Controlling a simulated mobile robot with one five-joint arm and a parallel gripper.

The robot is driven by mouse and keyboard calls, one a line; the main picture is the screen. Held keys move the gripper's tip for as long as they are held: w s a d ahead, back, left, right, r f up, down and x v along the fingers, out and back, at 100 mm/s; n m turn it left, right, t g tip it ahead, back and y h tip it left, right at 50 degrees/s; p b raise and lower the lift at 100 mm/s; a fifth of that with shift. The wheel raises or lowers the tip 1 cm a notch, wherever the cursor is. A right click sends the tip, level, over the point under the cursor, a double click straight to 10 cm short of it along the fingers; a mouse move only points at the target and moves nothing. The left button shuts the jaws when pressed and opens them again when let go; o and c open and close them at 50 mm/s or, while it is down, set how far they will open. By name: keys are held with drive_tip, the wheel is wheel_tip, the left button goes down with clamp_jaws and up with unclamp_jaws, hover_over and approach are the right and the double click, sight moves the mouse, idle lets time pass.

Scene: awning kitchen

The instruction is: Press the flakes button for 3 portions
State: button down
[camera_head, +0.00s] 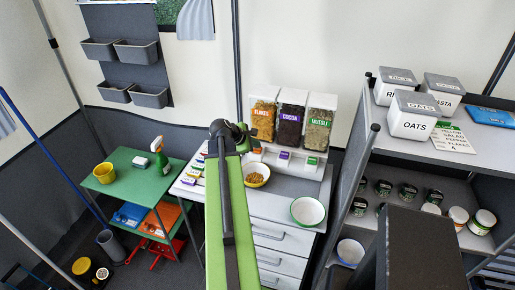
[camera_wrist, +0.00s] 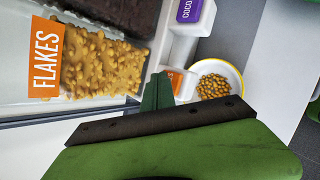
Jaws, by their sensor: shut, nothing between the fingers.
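The cereal dispenser has three clear bins: FLAKES (camera_head: 263,118) with an orange label, COCOA (camera_head: 290,120) and MUESLI (camera_head: 320,122). In the wrist view the FLAKES bin (camera_wrist: 95,65) fills the upper left. My green gripper (camera_head: 242,136) is shut and empty, in front of the dispenser's left side. In the wrist view its tip (camera_wrist: 158,92) is beside the white outlet with the orange-marked flakes button (camera_wrist: 176,80), which it partly hides. I cannot tell whether they touch. A yellow-rimmed white bowl (camera_head: 257,182) holding flakes stands below the flakes outlet; it also shows in the wrist view (camera_wrist: 239,80).
An empty green-rimmed bowl (camera_head: 308,211) stands at the counter's front right. A green side table (camera_head: 125,182) with a yellow pot and spray bottle is at left. A grey shelf (camera_head: 440,150) with white canisters is at right.

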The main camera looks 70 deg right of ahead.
sight(256, 150)
drive_tip(key=shift+r+p, duration=0.35)
drive_tip(key=shift+r, duration=0.25)
wheel_tip(256, 150, up, 5)
drive_tip(key=p, duration=0.5)
drive_tip(key=shift+r, duration=0.1)
idle(2.2)
